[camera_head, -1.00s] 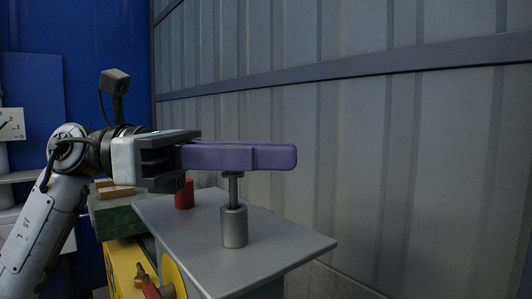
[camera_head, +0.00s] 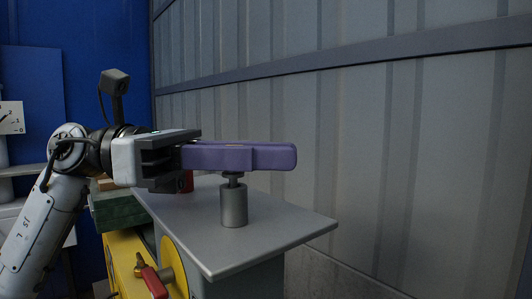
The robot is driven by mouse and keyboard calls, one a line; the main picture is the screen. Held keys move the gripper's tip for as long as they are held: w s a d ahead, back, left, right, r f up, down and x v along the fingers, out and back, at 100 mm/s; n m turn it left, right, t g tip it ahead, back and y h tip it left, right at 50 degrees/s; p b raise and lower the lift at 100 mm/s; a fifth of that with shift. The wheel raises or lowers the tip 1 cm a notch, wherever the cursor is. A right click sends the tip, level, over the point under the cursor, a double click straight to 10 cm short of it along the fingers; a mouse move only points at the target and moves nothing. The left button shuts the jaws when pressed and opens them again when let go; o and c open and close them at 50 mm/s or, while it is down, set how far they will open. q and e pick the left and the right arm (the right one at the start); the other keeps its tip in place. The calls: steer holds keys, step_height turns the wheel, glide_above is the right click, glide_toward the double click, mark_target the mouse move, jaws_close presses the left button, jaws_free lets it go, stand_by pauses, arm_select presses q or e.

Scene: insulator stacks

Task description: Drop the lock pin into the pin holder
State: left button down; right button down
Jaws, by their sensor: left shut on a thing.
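My left gripper (camera_head: 172,162) comes in from the left and is shut on the near end of a long purple bar-shaped piece (camera_head: 240,157), held level. Below the bar's middle is a grey lock pin (camera_head: 233,179) with a wide head close under the bar; whether it is fixed to the bar is hidden. The pin's lower part is inside the upright grey cylindrical pin holder (camera_head: 233,207), and only a short length shows above the rim. The holder stands on a grey metal table top (camera_head: 270,232). My right gripper is not in view.
A red object (camera_head: 187,181) stands behind my left gripper on the table, partly hidden. A green block (camera_head: 118,213) and a yellow unit with a red-handled valve (camera_head: 154,281) are at the left. A corrugated wall (camera_head: 420,150) is behind. The table's right part is clear.

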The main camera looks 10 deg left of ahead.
arm_select(q)
steer(key=shift+f+b, duration=0.35)
steer(key=shift+f, duration=0.1)
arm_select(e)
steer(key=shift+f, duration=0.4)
arm_select(q)
steer(key=c, duration=1.5)
jaws_free()
steer(key=shift+c, duration=0.2)
steer(key=shift+a+f, duration=0.1)
steer(key=shift+a, duration=0.55)
steer(key=a, duration=0.3)
steer(key=s+a+b, duration=0.1)
steer(key=a, duration=0.5)
steer(key=shift+s, duration=0.15)
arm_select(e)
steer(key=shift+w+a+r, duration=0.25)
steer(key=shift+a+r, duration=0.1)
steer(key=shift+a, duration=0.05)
